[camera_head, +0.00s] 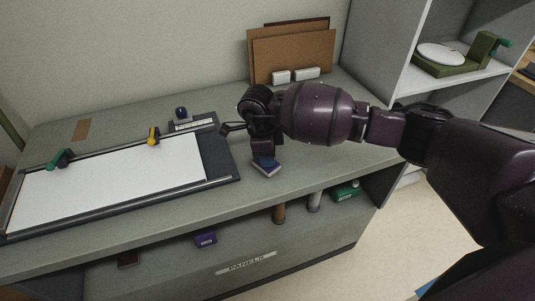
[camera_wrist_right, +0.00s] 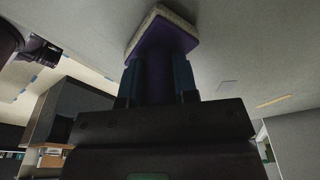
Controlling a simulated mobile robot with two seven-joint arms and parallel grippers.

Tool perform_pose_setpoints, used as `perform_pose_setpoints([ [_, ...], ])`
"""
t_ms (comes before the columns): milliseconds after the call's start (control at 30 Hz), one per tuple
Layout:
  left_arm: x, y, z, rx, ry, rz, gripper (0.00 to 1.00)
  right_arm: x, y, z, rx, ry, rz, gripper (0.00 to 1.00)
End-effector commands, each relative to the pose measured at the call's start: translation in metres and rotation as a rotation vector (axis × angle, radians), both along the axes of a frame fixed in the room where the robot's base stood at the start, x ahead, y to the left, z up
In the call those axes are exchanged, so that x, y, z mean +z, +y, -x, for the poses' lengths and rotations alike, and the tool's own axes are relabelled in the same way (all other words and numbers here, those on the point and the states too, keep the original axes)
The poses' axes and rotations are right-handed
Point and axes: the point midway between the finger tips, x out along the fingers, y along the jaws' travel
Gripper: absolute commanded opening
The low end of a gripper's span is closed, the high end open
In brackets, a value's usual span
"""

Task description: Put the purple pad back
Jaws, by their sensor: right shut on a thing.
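The purple pad (camera_head: 267,170) is a small block with a pale layer, at the counter's front edge right of the drawing board. My right gripper (camera_head: 264,160) reaches down from above and is shut on it. In the right wrist view the pad (camera_wrist_right: 162,36) sits between the blue fingertips of the gripper (camera_wrist_right: 158,78), its pale face turned away from the gripper. I cannot tell whether the pad touches the counter. Another purple block (camera_head: 205,239) lies on the ledge below the counter. My left gripper is not in view.
The board with white paper (camera_head: 110,180) carries a green clamp (camera_head: 60,159) and a yellow one (camera_head: 154,136). A green block (camera_head: 345,191) is on the lower ledge.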

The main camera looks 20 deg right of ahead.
Motion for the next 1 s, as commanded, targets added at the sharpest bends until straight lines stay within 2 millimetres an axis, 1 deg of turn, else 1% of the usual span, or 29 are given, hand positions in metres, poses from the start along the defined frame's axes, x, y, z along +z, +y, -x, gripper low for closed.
perform_pose_setpoints([
  [33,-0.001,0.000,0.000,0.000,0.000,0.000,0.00,-0.002,0.000,0.000,0.000,0.001,0.001,0.29],
  [100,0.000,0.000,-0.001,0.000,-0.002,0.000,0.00,-0.001,0.000,0.000,0.000,0.001,0.000,0.40],
  [200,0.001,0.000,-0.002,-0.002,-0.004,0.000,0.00,-0.001,0.000,0.000,0.000,0.000,0.000,0.53],
  [467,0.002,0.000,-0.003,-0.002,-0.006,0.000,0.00,0.000,0.000,0.000,0.000,0.000,0.000,0.53],
  [567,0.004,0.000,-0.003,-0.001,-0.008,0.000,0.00,0.005,0.000,-0.001,0.000,-0.002,-0.002,0.53],
  [667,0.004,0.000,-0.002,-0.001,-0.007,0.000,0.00,0.016,0.002,-0.002,0.000,-0.003,-0.001,0.53],
  [1000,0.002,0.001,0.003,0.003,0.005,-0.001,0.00,0.079,0.010,-0.005,0.001,-0.003,0.000,0.53],
])
